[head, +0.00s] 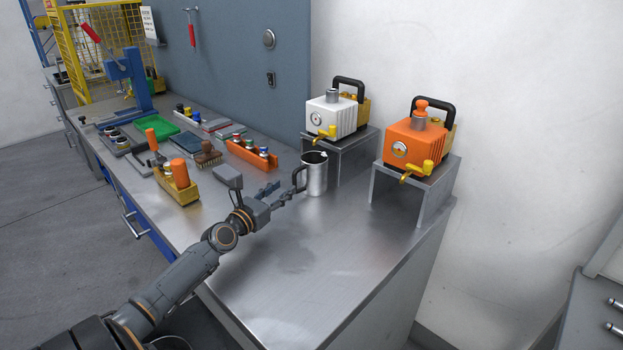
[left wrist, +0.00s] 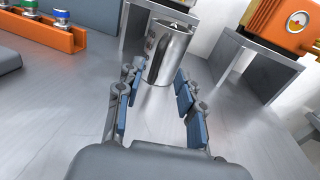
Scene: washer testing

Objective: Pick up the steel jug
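The steel jug (head: 315,175) stands upright on the metal bench, in front of the white machine's stand. Its dark handle (head: 298,178) faces left, toward my left gripper. My left gripper (head: 281,192) is just left of the jug, low over the bench. In the left wrist view the jug (left wrist: 170,52) is straight ahead, beyond and between the fingertips of my left gripper (left wrist: 158,85). The fingers are spread apart with nothing held between them. My right gripper does not show in either view.
A white machine (head: 331,117) and an orange machine (head: 415,140) sit on metal stands behind and right of the jug. An orange block rack (head: 250,153) and a yellow tool box (head: 178,188) stand to the left. The front right of the bench (head: 320,255) is clear.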

